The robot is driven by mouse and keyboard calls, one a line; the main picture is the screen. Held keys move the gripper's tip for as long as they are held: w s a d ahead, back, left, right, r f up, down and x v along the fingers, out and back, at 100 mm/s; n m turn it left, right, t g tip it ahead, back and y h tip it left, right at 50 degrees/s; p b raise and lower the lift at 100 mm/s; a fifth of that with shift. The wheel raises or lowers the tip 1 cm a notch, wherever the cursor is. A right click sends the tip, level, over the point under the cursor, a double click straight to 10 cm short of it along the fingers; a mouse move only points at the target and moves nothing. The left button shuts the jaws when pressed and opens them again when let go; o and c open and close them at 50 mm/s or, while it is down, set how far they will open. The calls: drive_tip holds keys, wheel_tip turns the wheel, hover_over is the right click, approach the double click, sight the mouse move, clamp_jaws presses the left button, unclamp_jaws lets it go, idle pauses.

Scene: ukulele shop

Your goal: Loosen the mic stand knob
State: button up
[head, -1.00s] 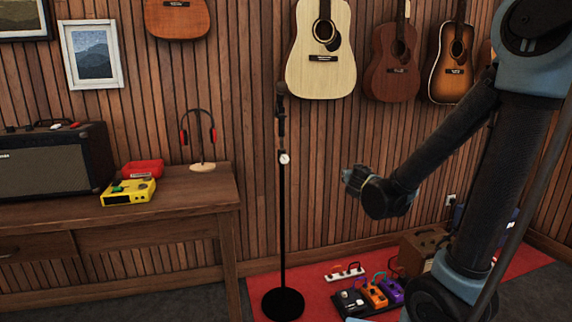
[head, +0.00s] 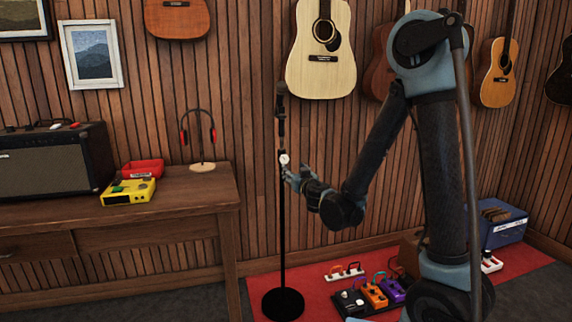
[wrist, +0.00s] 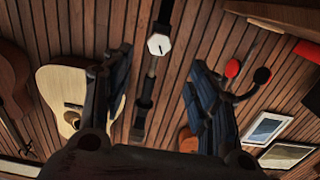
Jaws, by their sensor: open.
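The black mic stand (head: 282,230) stands upright on a round base (head: 283,304), with a microphone (head: 280,88) at its top. Its white knob (head: 284,158) is partway up the pole. In the wrist view the knob (wrist: 159,44) shows a white face with a dark pointer line. My gripper (head: 290,173) is just right of and slightly below the knob in the head view. In the wrist view my gripper (wrist: 160,57) is open, with the knob between the two fingers and apart from both. No contact shows.
A wooden desk (head: 150,213) with an amplifier, yellow box and headphones (head: 200,140) stands at left. Guitars, including a pale one (head: 320,65), hang on the wall behind. Pedals (head: 375,296) lie on the red mat (head: 330,278) at lower right.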

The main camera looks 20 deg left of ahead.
sight(285, 160)
drive_tip(key=x, duration=1.3)
drive_tip(key=shift+w, duration=0.15)
drive_tip(key=c, duration=1.1)
